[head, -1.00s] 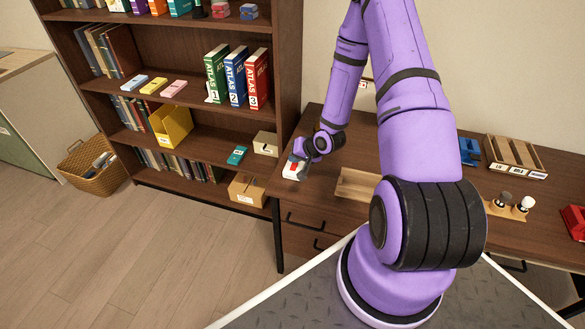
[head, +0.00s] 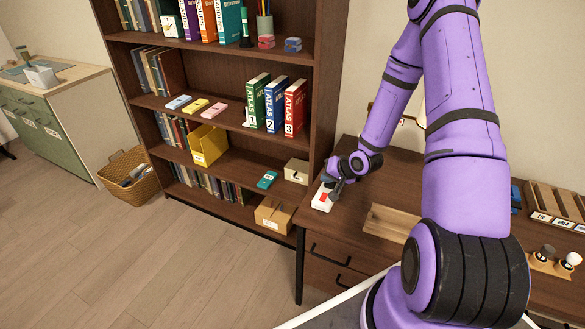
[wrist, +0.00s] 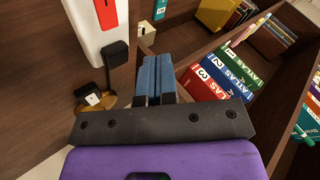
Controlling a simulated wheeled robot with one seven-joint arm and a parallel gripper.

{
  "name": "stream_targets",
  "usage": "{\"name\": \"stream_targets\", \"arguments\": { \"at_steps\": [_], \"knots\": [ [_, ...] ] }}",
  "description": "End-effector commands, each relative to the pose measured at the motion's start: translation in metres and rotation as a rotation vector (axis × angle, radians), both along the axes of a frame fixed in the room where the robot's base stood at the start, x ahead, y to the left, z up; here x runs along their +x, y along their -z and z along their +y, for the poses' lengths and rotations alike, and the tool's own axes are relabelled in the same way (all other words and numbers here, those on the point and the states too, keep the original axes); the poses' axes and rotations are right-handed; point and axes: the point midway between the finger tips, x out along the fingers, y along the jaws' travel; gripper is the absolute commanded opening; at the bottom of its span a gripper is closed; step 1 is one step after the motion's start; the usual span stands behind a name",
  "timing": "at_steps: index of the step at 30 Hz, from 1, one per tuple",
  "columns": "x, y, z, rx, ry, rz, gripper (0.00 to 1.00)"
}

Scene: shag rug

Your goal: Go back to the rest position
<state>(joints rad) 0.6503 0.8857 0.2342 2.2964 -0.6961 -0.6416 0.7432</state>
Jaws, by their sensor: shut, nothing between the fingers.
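My purple arm reaches over the desk, with my gripper (head: 333,185) at its left end near the bookshelf. In the wrist view my gripper (wrist: 157,78) has its two blue-grey fingers together, with nothing between them. A white box-like item with a red patch (head: 323,197) stands on the desk beside the gripper. It also shows large at the upper left of the wrist view (wrist: 92,40). In the head view the gripper overlaps it; I cannot tell whether they touch.
The bookshelf (head: 322,80) stands left of the desk (head: 400,160), with atlases (head: 275,105) on a shelf. A wooden tray (head: 390,222) lies right of my gripper. A basket (head: 130,178) stands on the floor, which is open at the lower left.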

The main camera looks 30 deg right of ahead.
Motion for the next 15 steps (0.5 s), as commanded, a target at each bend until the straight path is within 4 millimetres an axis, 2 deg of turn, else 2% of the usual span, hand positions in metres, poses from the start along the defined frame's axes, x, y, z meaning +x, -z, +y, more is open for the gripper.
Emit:
{"name": "stream_targets", "arguments": {
  "at_steps": [5, 8, 11, 15],
  "knots": [
    [0.000, -0.001, 0.000, -0.003, -0.001, 0.000, 0.00],
    [0.002, -0.010, -0.001, -0.028, -0.010, 0.004, 0.00],
    [0.005, -0.028, -0.003, -0.085, -0.031, 0.015, 0.00],
    [0.008, -0.069, -0.005, -0.196, -0.066, 0.039, 0.00]
  ]
}}
